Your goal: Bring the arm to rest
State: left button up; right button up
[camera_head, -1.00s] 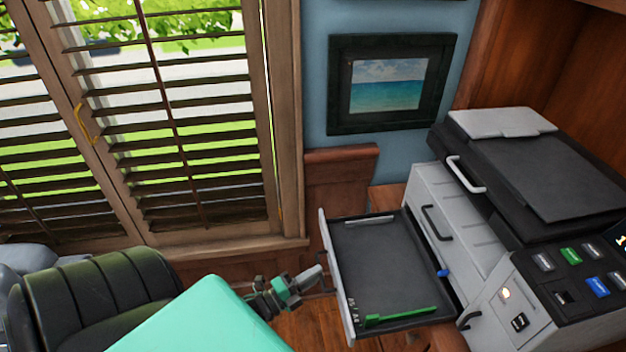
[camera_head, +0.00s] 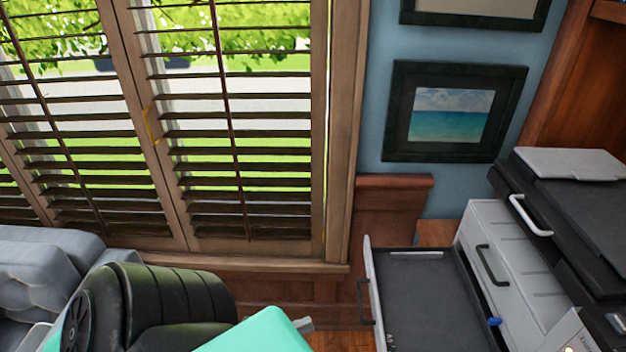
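My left arm's teal link (camera_head: 258,334) fills part of the bottom edge in the head view. Only a small grey tip of my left gripper (camera_head: 304,324) shows past the link. The rest of it is hidden, so its opening cannot be judged. The tip is left of the pulled-out printer tray (camera_head: 425,290) and apart from the tray's dark front handle (camera_head: 363,302). My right gripper is not in view.
The grey and black printer (camera_head: 520,255) stands at the right with its tray sticking out to the left. Shuttered windows (camera_head: 230,130) and a framed sea picture (camera_head: 452,112) are behind.

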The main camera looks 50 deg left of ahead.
pick_arm(q)
jog(key=shift+s, duration=0.1)
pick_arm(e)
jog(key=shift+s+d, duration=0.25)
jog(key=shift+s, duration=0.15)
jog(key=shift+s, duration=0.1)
pick_arm(q)
jog(key=s+d+f+n+g+y, duration=0.1)
jog(key=s+f+n+g+y, duration=0.2)
jog(key=f, duration=0.7)
jog(key=s+d+f+n+g+p, duration=0.1)
jog(key=f+n+g, duration=0.25)
jog(key=f, duration=0.65)
jog(key=s+d+f+n+g+y, duration=0.1)
jog(key=s+f+n+g+y, duration=0.15)
jog(key=f+n, duration=0.45)
jog(key=s+d+f+n+g, duration=0.2)
jog(key=s+d+f+g, duration=0.2)
jog(key=s+f, duration=0.4)
jog(key=s+d+f+n+g, duration=0.2)
jog(key=s+d+f+g, duration=0.3)
jog(key=s+f, duration=0.3)
jog(key=shift+s+d+f+p, duration=0.25)
jog(key=shift+d+f+p, duration=0.15)
jog(key=shift+f, duration=0.35)
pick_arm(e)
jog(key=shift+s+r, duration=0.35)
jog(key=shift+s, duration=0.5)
